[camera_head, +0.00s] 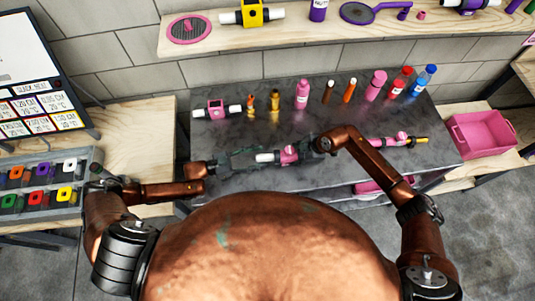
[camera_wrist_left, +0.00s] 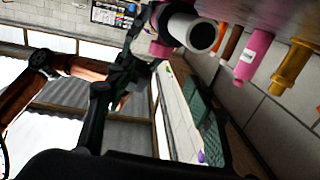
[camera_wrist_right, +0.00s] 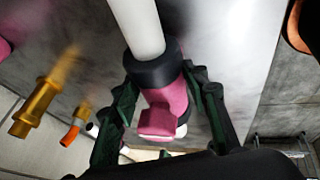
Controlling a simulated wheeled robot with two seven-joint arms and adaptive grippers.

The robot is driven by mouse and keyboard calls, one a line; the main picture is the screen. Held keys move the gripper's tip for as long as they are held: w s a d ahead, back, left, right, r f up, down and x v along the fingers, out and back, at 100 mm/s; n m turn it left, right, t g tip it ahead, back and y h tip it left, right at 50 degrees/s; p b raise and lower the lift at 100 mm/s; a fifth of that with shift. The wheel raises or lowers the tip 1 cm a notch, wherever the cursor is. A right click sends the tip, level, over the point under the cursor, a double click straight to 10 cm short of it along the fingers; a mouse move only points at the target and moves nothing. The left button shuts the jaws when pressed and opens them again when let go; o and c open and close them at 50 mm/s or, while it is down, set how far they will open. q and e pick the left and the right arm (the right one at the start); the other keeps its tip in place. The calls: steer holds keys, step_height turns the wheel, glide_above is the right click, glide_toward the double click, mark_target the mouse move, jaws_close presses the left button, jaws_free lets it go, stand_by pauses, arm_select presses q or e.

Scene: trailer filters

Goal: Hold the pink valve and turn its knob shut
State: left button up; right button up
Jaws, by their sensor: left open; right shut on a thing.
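The pink valve (camera_head: 288,154), with a white pipe end (camera_head: 265,157) pointing left, is above the front part of the dark table. My right gripper (camera_head: 308,149) is shut on it from the right. In the right wrist view the pink valve body (camera_wrist_right: 167,108) sits between my green-padded fingers, beside a black collar and white pipe. My left gripper (camera_head: 250,159) is open and empty, facing the white pipe end. In the left wrist view that pipe's round open end (camera_wrist_left: 197,36) is near my fingers. I cannot tell how far the knob is turned.
A second pink valve (camera_head: 217,109) and several bottles, including a pink bottle (camera_head: 302,94), stand along the table's back. A pink assembly (camera_head: 402,138) with a yellow end lies at the right. A pink bin (camera_head: 480,135) is beyond it. A grey rack (camera_head: 95,155) of coloured valves is left.

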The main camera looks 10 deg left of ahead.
stand_by(0.4)
steer(key=o, duration=1.5)
